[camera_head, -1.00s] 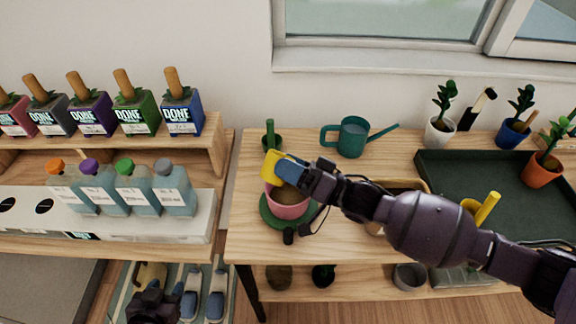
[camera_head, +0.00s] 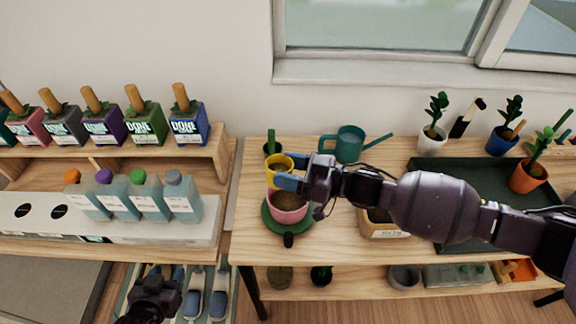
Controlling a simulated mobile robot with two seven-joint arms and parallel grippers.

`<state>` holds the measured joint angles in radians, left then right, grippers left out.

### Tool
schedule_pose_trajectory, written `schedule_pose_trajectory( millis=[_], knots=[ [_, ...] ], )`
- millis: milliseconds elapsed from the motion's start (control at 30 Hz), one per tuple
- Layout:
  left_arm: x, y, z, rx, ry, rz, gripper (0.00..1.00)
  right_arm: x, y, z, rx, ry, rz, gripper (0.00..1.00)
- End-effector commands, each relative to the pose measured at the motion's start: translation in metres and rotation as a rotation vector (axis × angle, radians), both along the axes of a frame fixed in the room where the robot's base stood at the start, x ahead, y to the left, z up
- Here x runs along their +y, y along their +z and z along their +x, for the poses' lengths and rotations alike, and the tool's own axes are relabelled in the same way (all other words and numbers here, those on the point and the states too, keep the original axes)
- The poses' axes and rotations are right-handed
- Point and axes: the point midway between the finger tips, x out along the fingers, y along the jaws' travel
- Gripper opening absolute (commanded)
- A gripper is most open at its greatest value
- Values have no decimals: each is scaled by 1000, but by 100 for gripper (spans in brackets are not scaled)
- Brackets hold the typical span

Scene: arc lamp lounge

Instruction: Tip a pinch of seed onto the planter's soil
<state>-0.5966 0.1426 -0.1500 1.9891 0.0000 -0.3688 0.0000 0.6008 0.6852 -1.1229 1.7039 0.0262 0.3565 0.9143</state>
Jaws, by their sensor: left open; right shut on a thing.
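The pink planter (camera_head: 287,214) stands on a green saucer (camera_head: 268,222) on the wooden table, with brown soil (camera_head: 290,199) showing inside. My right gripper (camera_head: 289,172) is shut on a small yellow cup (camera_head: 277,178), held above the planter's back left rim. The cup is close to upright, its mouth facing up, with something brownish inside. I cannot make out whether any seed lies on the soil. My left gripper (camera_head: 163,277) is open and empty, low at the bottom left, in front of the left shelf.
A beige container (camera_head: 384,231) sits partly under my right arm. A dark tray (camera_head: 450,168) and potted plants are at the right. Bottles (camera_head: 150,202) and boxes fill the left shelf.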

Motion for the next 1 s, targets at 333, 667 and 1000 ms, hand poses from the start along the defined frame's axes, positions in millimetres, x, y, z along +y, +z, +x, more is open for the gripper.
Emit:
schedule_pose_trajectory(
  millis=[333, 667, 1000],
  knots=[
    [0, 18, 1, -5, 0, 0, 48, 0, 5, 0, -106, 0, -83, 29],
    [1, 21, -4, 7, 2, 0, 48, 0, 12, 0, -105, 0, -81, 29],
    [1, 42, -6, 12, 2, 0, 48, 0, 42, 0, -104, 1, -80, 29]
  ],
)
